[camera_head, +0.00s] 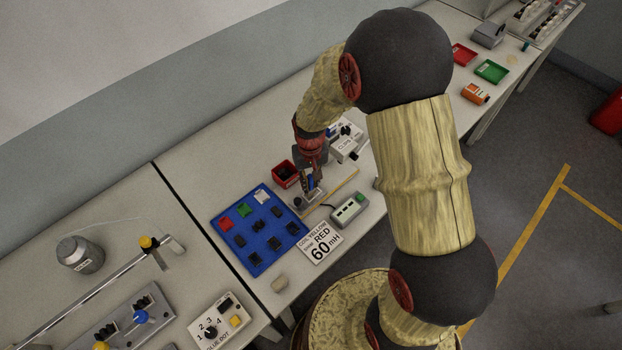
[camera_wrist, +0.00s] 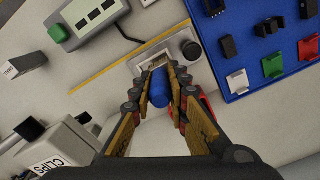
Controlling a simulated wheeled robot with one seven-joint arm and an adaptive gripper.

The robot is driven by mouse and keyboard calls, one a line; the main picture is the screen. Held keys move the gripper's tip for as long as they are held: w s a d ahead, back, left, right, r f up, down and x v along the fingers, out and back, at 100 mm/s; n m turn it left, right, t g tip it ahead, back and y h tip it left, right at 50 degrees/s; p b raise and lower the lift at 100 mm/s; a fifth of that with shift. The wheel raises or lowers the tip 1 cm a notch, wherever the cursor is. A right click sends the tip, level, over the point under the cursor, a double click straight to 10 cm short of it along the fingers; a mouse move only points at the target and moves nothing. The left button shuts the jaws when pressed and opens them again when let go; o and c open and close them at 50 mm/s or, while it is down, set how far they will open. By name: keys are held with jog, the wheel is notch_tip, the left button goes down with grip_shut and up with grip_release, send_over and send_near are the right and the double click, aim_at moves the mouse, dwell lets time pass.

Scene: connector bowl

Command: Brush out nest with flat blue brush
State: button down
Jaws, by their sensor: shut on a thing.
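My gripper (camera_wrist: 164,84) is shut on the flat blue brush (camera_wrist: 158,92), whose blue handle shows between the fingers in the wrist view. In the head view my gripper (camera_head: 308,184) points down over a small grey metal fixture (camera_head: 311,201), which appears to be the nest. In the wrist view this fixture (camera_wrist: 146,66) lies just beyond the brush, with a black round knob (camera_wrist: 191,51) at its right end. The bristle end is hidden by the handle and fingers, so I cannot tell whether it touches the nest.
A blue tray (camera_head: 230,246) with black, red, green and white pieces lies left of the nest. A red bin (camera_head: 285,181) stands behind it. A yellow strip (camera_head: 342,184) and a grey device with a green button (camera_head: 349,211) lie right. A printed card (camera_head: 320,247) lies in front.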

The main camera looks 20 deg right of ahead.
jog(key=shift+f+b, duration=0.4)
jog(key=shift+f, duration=0.35)
dwell(0.9)
jog(key=shift+d, duration=0.1)
jog(key=shift+w+d+r, duration=0.15)
jog(key=shift+w+d, duration=0.15)
jog(key=shift+d, duration=0.35)
jog(key=shift+a, duration=0.2)
jog(key=shift+s+a, duration=0.3)
jog(key=shift+a, duration=0.25)
jog(key=shift+d, duration=0.1)
jog(key=shift+w+d, duration=0.3)
jog(key=shift+d, duration=0.35)
jog(key=shift+a, duration=0.2)
